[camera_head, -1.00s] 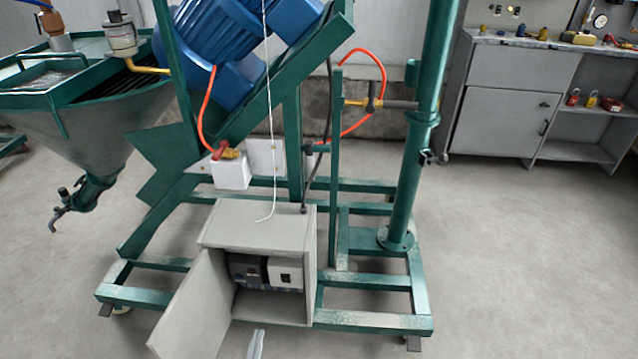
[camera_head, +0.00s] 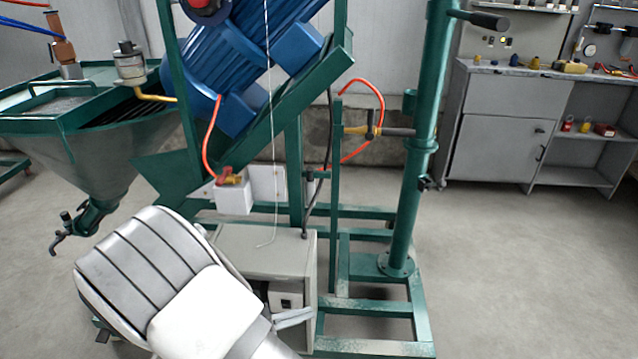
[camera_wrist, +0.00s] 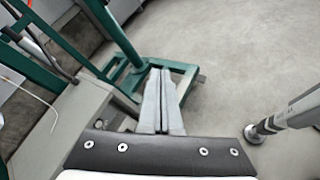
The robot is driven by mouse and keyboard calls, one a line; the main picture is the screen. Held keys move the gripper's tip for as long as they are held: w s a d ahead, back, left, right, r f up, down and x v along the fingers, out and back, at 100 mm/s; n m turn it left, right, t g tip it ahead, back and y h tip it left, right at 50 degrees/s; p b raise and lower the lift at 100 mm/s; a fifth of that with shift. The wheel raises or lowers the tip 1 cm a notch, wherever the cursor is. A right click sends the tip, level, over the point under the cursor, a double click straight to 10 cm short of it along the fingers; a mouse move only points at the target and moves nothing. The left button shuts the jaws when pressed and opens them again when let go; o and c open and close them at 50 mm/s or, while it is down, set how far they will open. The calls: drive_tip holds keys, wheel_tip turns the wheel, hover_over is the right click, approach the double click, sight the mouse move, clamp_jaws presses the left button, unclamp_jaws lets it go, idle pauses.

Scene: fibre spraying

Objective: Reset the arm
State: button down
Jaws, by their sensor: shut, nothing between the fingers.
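My gripper (camera_wrist: 163,100) is shut and empty in the wrist view, its two grey fingers together. In the head view the gripper (camera_head: 292,317) shows at the front of the control box, at the end of my arm, which covers the lower left. The grey control box (camera_head: 262,250) stands on the green frame; its open door and part of its inside are hidden behind my arm. In the wrist view the box's side (camera_wrist: 72,118) lies left of the fingers. I cannot tell whether the fingers touch the box.
The green machine frame (camera_head: 372,271) carries a blue motor (camera_head: 215,65) and an upright post (camera_head: 412,170). A hopper (camera_head: 75,155) is at the left. A grey cabinet (camera_head: 500,135) stands at the back right. The floor (camera_head: 520,270) at the right is clear.

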drive_tip(key=s+d+r+m+g+y, duration=0.1)
drive_tip(key=s+d+r+m+y, duration=0.4)
drive_tip(key=r, duration=0.4)
drive_tip(key=s+d+r+m+y, duration=0.2)
drive_tip(key=s+d+r+m, duration=0.3)
drive_tip(key=d+r+m, duration=0.3)
drive_tip(key=s+d+r+m+g+y, duration=0.1)
drive_tip(key=s+d+r+m+y, duration=0.4)
drive_tip(key=r, duration=0.5)
wheel_tip(320, 180, up, 21)
drive_tip(key=m+h+p, duration=0.1)
drive_tip(key=p, duration=1.9)
drive_tip(key=shift+a+f, duration=0.15)
